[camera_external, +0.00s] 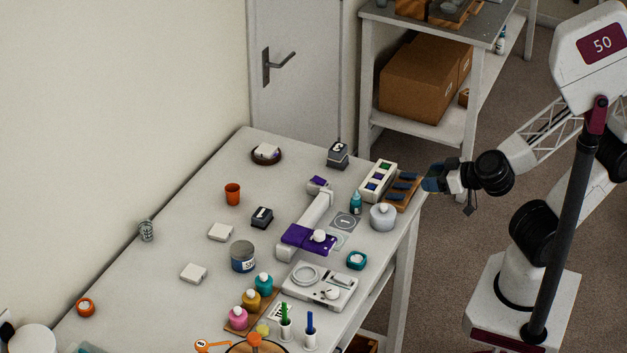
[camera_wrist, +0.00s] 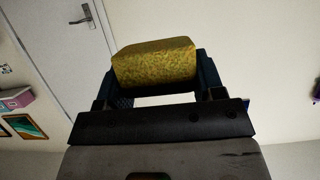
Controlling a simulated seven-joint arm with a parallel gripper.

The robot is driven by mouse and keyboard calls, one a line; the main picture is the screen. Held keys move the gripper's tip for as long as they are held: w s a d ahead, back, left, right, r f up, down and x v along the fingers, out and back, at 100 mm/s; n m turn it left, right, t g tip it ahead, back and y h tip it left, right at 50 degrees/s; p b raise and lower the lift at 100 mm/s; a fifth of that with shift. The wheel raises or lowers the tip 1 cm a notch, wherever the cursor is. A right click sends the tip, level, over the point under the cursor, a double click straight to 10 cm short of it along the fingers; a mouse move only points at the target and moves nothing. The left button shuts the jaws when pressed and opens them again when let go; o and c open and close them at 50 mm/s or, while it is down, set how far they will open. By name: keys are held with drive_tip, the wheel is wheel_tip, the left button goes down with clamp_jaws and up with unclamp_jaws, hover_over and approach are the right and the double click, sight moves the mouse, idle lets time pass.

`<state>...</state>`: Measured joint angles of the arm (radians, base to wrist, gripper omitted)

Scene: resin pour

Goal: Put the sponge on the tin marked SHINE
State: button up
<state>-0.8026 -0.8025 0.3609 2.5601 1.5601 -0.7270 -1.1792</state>
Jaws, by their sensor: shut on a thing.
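My gripper (camera_external: 436,183) is at the right of the external view, just off the table's right edge and above it. In the wrist view my gripper (camera_wrist: 158,78) is shut on a yellow, rough-textured sponge (camera_wrist: 153,60), held between its two dark blue fingers. I cannot make out the sponge in the external view. A grey tin with a dark blue label (camera_external: 243,257) stands upright near the middle of the table, well to the left of my gripper. Its lettering is too small to read, so I cannot tell whether it says SHINE.
The white table (camera_external: 180,238) carries a purple-and-white device (camera_external: 308,238) right of the tin, a scale (camera_external: 318,287), colored bottles (camera_external: 238,317), an orange cup (camera_external: 232,194) and a grey round jar (camera_external: 383,218). A wooden rack (camera_external: 402,190) lies near my gripper.

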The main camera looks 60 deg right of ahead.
drive_tip(key=shift+w+a+r, duration=0.1)
drive_tip(key=shift+r, duration=0.2)
drive_tip(key=w+a+r+n+g+y, duration=0.1)
drive_tip(key=w+a+r+n+y, duration=0.15)
drive_tip(key=w+a, duration=0.45)
drive_tip(key=w+a+r+n+y, duration=0.1)
drive_tip(key=w+a+n+y, duration=0.25)
drive_tip(key=w+a, duration=0.35)
drive_tip(key=n+g+y, duration=0.8)
drive_tip(key=n+g, duration=0.4)
drive_tip(key=g, duration=0.1)
hover_over(242, 249)
wheel_tip(242, 249, down, 9)
drive_tip(key=shift+r, duration=0.15)
idle(1.2)
drive_tip(key=shift+h, duration=0.3)
drive_tip(key=shift+f, duration=3.15)
